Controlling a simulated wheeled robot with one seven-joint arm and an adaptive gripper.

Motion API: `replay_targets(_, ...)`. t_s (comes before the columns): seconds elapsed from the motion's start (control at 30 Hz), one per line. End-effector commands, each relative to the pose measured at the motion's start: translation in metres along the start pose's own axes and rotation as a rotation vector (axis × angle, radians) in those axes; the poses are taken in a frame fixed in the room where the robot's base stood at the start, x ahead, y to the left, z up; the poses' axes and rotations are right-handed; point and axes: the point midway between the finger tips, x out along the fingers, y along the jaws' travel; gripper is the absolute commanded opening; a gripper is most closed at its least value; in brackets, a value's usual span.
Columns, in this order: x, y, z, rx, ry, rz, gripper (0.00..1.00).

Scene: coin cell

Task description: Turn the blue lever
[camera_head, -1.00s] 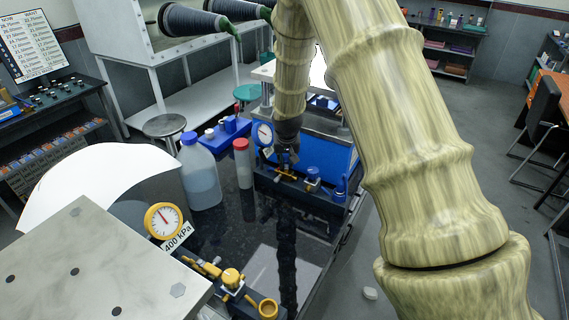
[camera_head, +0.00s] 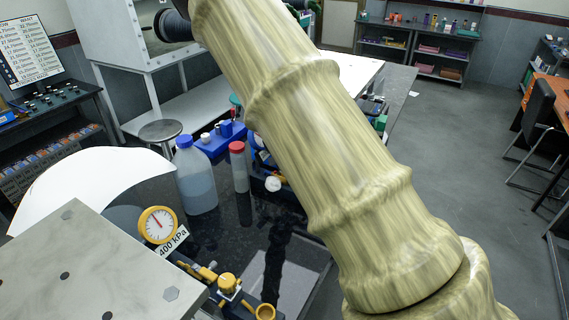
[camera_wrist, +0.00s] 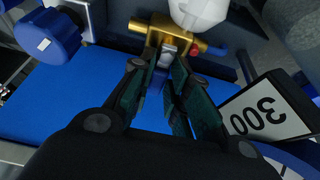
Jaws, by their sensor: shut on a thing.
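In the wrist view my gripper (camera_wrist: 166,76) is closed around the narrow blue lever (camera_wrist: 160,79), with one dark green finger on each side. The lever meets a brass valve (camera_wrist: 140,28) with a grey metal piece at its middle. The fingers hide much of the lever, so its exact angle is hard to tell. In the head view my arm covers the gripper and the lever.
Near the valve in the wrist view are a blue knob (camera_wrist: 48,35), a white rounded part (camera_wrist: 200,10) and a 300 label (camera_wrist: 258,112). The head view shows a yellow gauge (camera_head: 158,224), a yellow knob (camera_head: 228,283), a blue-capped jug (camera_head: 196,178) and a red-capped bottle (camera_head: 239,168).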

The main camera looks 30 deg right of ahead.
Motion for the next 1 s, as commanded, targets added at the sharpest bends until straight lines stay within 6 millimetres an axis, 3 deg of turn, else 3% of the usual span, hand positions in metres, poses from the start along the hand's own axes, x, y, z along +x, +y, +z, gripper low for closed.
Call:
replay_targets(0.37, 0.0, 0.001, -0.001, 0.007, -0.001, 0.003, 0.0)
replay_targets(0.4, 0.0, 0.001, -0.001, 0.007, -0.001, 0.003, 0.22)
replay_targets(0.5, 0.0, 0.001, -0.001, 0.006, -0.001, 0.003, 0.39)
replay_targets(0.83, -0.001, 0.0, 0.0, 0.004, -0.001, 0.002, 0.39)
replay_targets(1.0, -0.014, 0.0, -0.001, 0.004, 0.0, 0.0, 0.39)
